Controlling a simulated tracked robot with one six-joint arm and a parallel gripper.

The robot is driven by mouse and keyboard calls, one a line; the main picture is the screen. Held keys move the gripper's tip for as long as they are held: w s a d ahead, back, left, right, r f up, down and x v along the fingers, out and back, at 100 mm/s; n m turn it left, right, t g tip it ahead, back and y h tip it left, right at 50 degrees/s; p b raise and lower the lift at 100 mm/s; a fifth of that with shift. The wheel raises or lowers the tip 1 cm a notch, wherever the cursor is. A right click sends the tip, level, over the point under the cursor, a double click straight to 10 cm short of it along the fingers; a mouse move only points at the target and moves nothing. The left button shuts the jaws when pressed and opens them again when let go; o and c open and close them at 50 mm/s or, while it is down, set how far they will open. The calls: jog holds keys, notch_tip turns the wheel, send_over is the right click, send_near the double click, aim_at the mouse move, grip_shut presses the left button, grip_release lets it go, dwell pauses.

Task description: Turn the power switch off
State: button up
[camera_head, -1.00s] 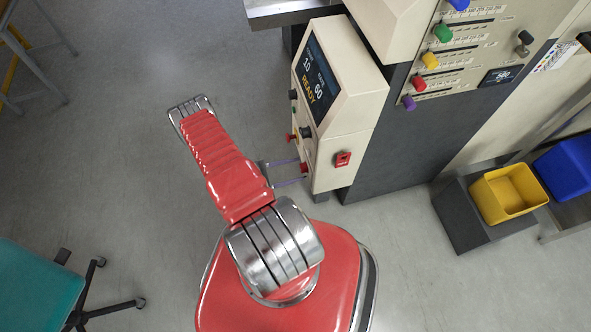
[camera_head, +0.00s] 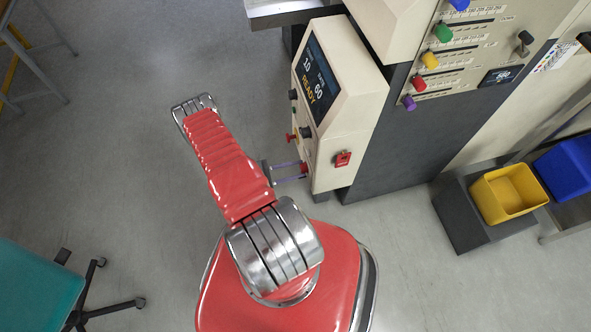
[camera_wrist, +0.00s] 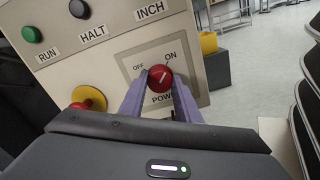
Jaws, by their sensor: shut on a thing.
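The power switch is a red round knob (camera_wrist: 160,79) on a light panel, between the labels OFF at its upper left and ON at its upper right. Its white pointer line slants up and right, towards ON. My gripper (camera_wrist: 161,82) has its two purple fingers closed on either side of the knob. In the head view my gripper (camera_head: 300,171) reaches right from the arm to the lower part of the control cabinet (camera_head: 343,130), where the red knob (camera_head: 304,168) shows at the fingertips.
A red-and-yellow mushroom button (camera_wrist: 90,98) sits left of the fingers. HALT (camera_wrist: 79,8) and RUN (camera_wrist: 32,34) buttons are above. The cabinet screen (camera_head: 316,80) reads READY. A red switch (camera_head: 343,159) is on the cabinet's side. Open floor lies left of my arm.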

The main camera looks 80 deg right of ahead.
jog(key=shift+c, duration=0.3)
jog(key=shift+w+d+f+n, duration=0.1)
jog(key=shift+d+n, duration=0.05)
jog(key=shift+n, duration=4.35)
jog(key=shift+d+f+n, duration=0.1)
jog(key=shift+n, duration=4.4)
jog(key=o, duration=1)
jog(key=shift+r, duration=0.1)
jog(key=shift+o, duration=0.2)
jog(key=v, duration=1.4)
